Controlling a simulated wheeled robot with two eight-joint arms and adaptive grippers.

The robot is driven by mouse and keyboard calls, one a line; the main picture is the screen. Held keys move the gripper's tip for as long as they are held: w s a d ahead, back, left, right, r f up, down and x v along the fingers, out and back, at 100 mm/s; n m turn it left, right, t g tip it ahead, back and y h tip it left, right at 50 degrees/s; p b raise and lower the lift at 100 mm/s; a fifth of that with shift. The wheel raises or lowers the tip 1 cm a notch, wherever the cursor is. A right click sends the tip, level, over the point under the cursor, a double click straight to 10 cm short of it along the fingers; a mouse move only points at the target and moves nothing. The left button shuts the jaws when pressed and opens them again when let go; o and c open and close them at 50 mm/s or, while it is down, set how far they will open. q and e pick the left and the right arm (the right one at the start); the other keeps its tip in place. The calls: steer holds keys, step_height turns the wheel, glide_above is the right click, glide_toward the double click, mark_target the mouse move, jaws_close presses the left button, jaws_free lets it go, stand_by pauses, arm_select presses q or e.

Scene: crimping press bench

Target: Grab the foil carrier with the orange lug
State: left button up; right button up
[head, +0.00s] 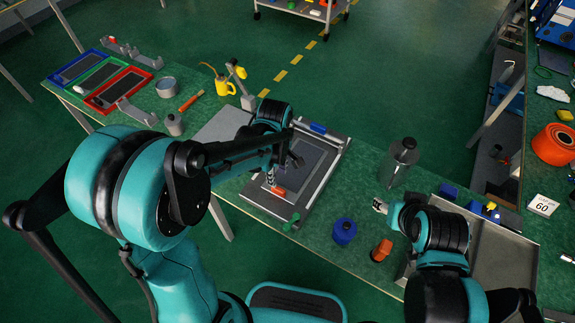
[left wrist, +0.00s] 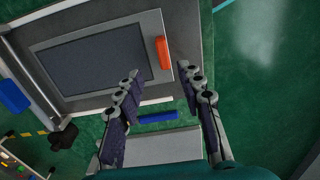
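The foil carrier, a light grey frame around a dark panel (head: 310,160), lies in the press bed right of my left gripper (head: 274,178). Its orange lug (head: 279,190) is on the near edge. In the left wrist view, the dark panel (left wrist: 88,60) fills the upper left and the orange lug (left wrist: 163,52) stands at the frame's right edge. My left gripper (left wrist: 159,76) is open and empty, its fingertips spread either side of the lug's line, just short of it in the picture. Whether they touch the frame cannot be told. My right gripper (head: 379,206) is over the bench's right part; its fingers are too small to read.
A blue handle (head: 318,128) and a green knob (head: 291,221) are at the press bed. Red (head: 146,77), green and blue trays lie far left.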

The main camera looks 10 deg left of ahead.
mark_target(279, 189)
arm_select(q)
steer(key=shift+s+d+f+b, duration=0.1)
steer(key=shift+f+b, duration=0.1)
steer(key=shift+f, duration=0.3)
steer(key=shift+s+d+f+b, duration=0.1)
steer(key=shift+f+b, duration=0.05)
steer(key=shift+f, duration=0.3)
step_height(279, 189, down, 5)
steer(key=shift+s+b, duration=0.15)
steer(key=shift+b, duration=1.1)
steer(key=shift+a+r, duration=0.1)
jaws_close()
